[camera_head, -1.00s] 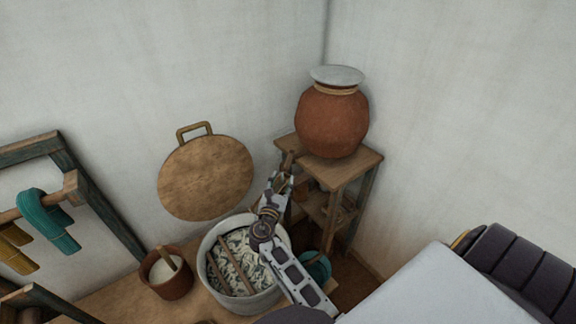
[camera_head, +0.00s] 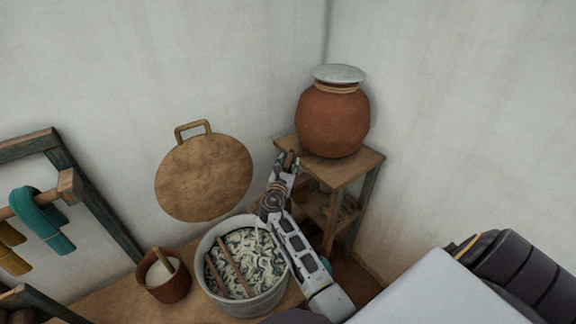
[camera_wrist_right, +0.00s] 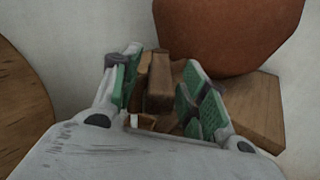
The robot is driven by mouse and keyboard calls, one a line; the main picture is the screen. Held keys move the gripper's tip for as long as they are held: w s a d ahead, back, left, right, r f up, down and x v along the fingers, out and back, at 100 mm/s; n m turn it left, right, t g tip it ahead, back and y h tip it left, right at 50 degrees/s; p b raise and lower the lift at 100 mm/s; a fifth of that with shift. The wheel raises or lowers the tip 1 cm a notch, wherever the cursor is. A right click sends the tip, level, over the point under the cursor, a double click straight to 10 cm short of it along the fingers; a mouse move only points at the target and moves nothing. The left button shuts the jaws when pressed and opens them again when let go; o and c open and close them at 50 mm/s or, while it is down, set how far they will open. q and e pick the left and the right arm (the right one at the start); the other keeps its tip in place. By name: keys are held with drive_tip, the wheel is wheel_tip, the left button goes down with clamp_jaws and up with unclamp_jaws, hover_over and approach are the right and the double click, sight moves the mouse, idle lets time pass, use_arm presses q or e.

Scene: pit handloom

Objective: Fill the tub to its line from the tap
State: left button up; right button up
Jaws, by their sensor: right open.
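The pale grey tub (camera_head: 277,296) stands on the wooden bench, holding whitish strands and two wooden sticks. I cannot make out its fill line or the water level. A brown wooden piece, which looks like the tap (camera_head: 290,157), juts out beside the clay pot; it also shows in the right wrist view (camera_wrist_right: 158,90). My right gripper (camera_head: 284,165) is at this piece. In the wrist view its green-padded fingers (camera_wrist_right: 160,84) are apart, one on each side of the wood. Whether either pad touches it is unclear. My left gripper is out of view.
The lidded clay pot (camera_head: 333,122) sits on a wooden stand (camera_head: 345,172) in the corner. A round wooden board (camera_head: 204,178) leans on the wall. A small brown pot (camera_head: 168,288) stands left of the tub. Teal yarn (camera_head: 45,220) hangs on a frame at left.

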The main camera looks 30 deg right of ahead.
drive_tip(key=shift+w+d, duration=0.15)
clamp_jaws()
idle(0.4)
